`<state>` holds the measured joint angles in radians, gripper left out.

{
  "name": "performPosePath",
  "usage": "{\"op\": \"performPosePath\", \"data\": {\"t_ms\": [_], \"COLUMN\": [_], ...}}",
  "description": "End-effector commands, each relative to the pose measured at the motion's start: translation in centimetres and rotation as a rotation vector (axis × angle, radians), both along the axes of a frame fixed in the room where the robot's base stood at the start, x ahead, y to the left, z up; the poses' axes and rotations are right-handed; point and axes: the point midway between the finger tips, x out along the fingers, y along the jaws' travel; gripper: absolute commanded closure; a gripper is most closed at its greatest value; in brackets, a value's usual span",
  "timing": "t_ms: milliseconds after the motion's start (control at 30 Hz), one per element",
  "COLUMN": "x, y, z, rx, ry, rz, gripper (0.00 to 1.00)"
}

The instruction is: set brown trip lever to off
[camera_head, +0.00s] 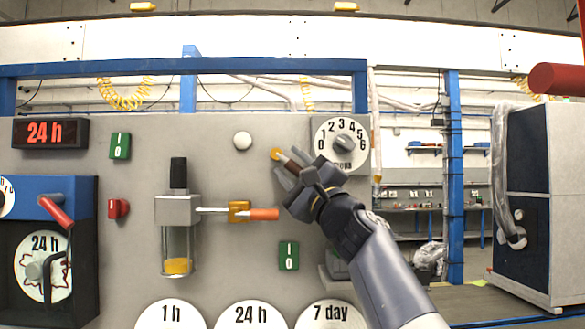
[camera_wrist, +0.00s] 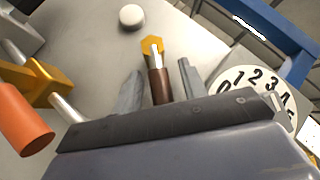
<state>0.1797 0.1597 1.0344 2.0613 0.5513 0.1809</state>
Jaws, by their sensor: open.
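The brown trip lever (camera_head: 292,168) sticks out from the grey panel on a yellow hexagonal base (camera_head: 276,154), left of the numbered dial. In the wrist view the brown lever (camera_wrist: 159,86) points from its yellow base (camera_wrist: 152,46) down toward my gripper. My gripper (camera_head: 287,173) is open, and its two fingers stand on either side of the lever in the wrist view (camera_wrist: 160,88). Small gaps show between the fingers and the lever. The lever's near end is hidden behind the gripper body.
A dial (camera_head: 343,143) numbered 0 to 6 is close at the right. An orange-tipped handle (camera_head: 264,214) on a yellow block (camera_head: 238,211) sticks out at the lower left. A white round knob (camera_head: 242,140) is to the left. A green switch (camera_head: 289,256) sits below.

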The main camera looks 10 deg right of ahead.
Motion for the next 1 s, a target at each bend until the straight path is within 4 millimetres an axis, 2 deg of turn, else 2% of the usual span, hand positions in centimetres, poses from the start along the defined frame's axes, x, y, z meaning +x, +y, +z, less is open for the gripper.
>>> {"op": "performPosePath", "data": {"t_ms": [167, 400, 600, 767, 1000], "x": [-1.3, -5.0, -7.4, -8.3, -8.3], "y": [-0.6, -2.2, -3.2, -3.5, -3.5], "z": [-1.0, -3.7, -5.4, -5.9, -5.9], "rx": [-0.001, 0.000, 0.000, 0.000, 0.000], "ry": [-0.001, -0.001, 0.000, 0.000, 0.000], "rz": [-0.002, -0.003, -0.003, -0.001, 0.000], "gripper": [0.59, 0.59, 0.59, 0.59, 0.59]}}
